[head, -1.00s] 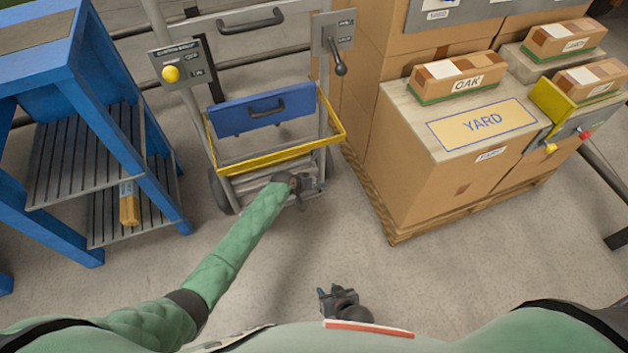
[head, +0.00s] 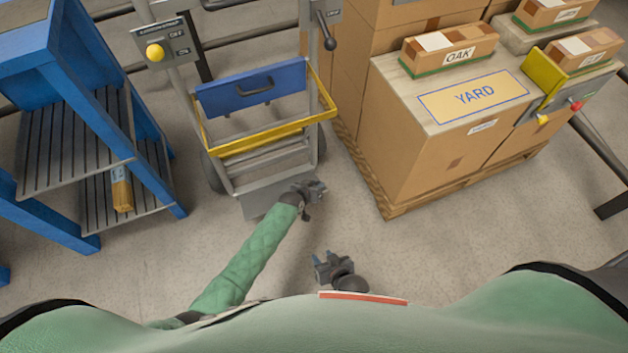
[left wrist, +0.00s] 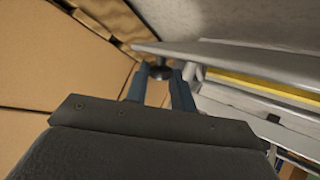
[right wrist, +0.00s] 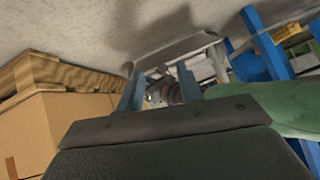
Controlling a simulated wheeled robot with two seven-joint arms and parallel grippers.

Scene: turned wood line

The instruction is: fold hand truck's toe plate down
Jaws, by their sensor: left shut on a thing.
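The hand truck (head: 222,165) stands at the upper middle of the head view. Its grey toe plate (head: 262,199) juts out from the base toward me, low over the floor; I cannot tell if it is fully flat. The plate also spans the top of the left wrist view (left wrist: 230,52) and shows in the right wrist view (right wrist: 172,50). My left gripper (head: 319,188) is at the plate's right side, shut on a small dark round knob (left wrist: 160,72) beside the plate edge. My right gripper (head: 322,266) is open and empty, apart from the truck and nearer to me.
A blue bench with slatted shelves (head: 75,160) stands left of the truck. Cartons (head: 425,150) on a wooden pallet (head: 400,209) stand to the right. A blue panel (head: 250,87) and yellow bars (head: 265,137) are on the truck. The floor before the truck is open.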

